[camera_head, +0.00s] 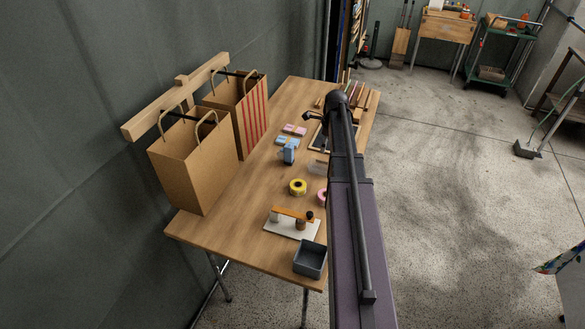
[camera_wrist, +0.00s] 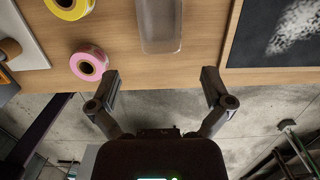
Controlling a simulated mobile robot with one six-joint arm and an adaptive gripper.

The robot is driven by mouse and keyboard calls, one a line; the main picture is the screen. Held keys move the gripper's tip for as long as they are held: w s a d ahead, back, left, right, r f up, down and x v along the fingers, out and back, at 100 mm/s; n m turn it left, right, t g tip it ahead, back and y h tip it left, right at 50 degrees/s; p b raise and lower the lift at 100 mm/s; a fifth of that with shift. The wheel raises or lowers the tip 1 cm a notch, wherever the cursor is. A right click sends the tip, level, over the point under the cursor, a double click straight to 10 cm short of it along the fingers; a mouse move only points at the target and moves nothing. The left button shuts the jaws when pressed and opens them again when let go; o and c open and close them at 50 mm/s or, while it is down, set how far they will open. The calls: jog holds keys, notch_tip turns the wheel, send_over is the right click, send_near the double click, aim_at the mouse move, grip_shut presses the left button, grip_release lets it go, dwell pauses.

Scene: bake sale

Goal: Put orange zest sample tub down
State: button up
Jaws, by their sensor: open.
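A clear, greyish tub (camera_wrist: 160,28) rests on the wooden table near its edge in the wrist view, its far end cut off by the frame. No label on it is readable, so I cannot tell what it contains. In the head view the clear tub (camera_head: 317,167) shows partly, beside my arm, which hides the rest. My gripper (camera_wrist: 160,75) is open and empty in the wrist view. Its fingers are spread wider than the tub and sit just short of its near end, over the table's edge, apart from it. In the head view my arm hides the gripper.
A pink tape roll (camera_wrist: 89,63) and a yellow tape roll (camera_wrist: 70,5) lie left of the tub. A dark framed board (camera_wrist: 285,40) lies right.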

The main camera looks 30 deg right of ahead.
jog(key=s+a+n, duration=0.5)
jog(key=a+n, duration=0.4)
jog(key=a, duration=0.2)
jog(key=s+a+n, duration=0.5)
jog(key=a+n, duration=0.4)
jog(key=a, duration=0.3)
jog(key=s+a+n+g+h, duration=0.1)
jog(key=s+a+n, duration=0.4)
jog(key=a+n, duration=0.4)
jog(key=a, duration=0.3)
jog(key=shift+a+n, duration=0.2)
jog(key=shift+n, duration=0.1)
jog(key=c, duration=0.6)
